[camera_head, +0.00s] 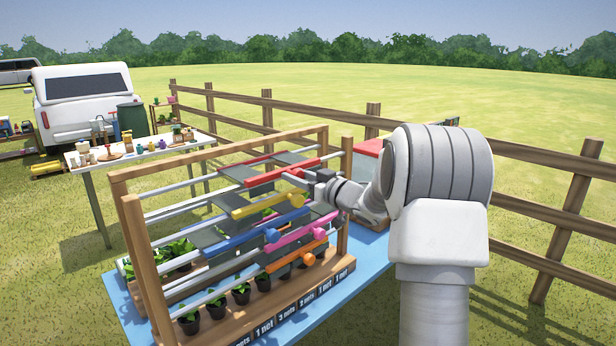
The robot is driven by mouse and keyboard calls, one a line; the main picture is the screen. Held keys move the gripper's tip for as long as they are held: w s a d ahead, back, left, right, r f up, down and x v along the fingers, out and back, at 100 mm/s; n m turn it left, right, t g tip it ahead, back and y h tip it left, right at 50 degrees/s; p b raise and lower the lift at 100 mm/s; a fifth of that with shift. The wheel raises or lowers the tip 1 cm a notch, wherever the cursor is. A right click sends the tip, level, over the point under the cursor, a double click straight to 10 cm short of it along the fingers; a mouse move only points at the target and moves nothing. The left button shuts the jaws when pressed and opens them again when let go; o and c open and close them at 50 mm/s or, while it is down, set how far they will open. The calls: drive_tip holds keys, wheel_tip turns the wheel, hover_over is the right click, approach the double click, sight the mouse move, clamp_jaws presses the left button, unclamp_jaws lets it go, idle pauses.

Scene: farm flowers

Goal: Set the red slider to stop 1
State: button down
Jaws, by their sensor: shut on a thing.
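The red slider (265,178) is the top front bar on a wooden rack (135,240). It rides on a pale rail toward the rack's right side, above yellow, blue, pink and orange sliders. My gripper (292,175) reaches in from the right and is shut on the red slider near its middle; the fingers hide the part they hold. Stop labels (264,328) run along the front base board, reading "1 net", "2 nets" and "3 nets"; some are cut off or too small to read.
The yellow slider (270,205) lies just below my gripper, with the blue slider (240,240) and pink slider (298,234) lower. Potted seedlings (188,318) stand under the rack on a blue table (348,285). A wooden fence (545,160) runs behind.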

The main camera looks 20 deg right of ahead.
drive_tip(key=s+a+b, duration=0.3)
drive_tip(key=a, duration=0.7)
drive_tip(key=s+a+b, duration=0.3)
drive_tip(key=s+a, duration=0.1)
drive_tip(key=a, duration=0.6)
drive_tip(key=shift+s+a, duration=0.2)
drive_tip(key=shift+f, duration=0.1)
drive_tip(key=shift+c, duration=2.2)
unclamp_jaws()
drive_tip(key=shift+a, duration=0.15)
drive_tip(key=shift+s, duration=0.1)
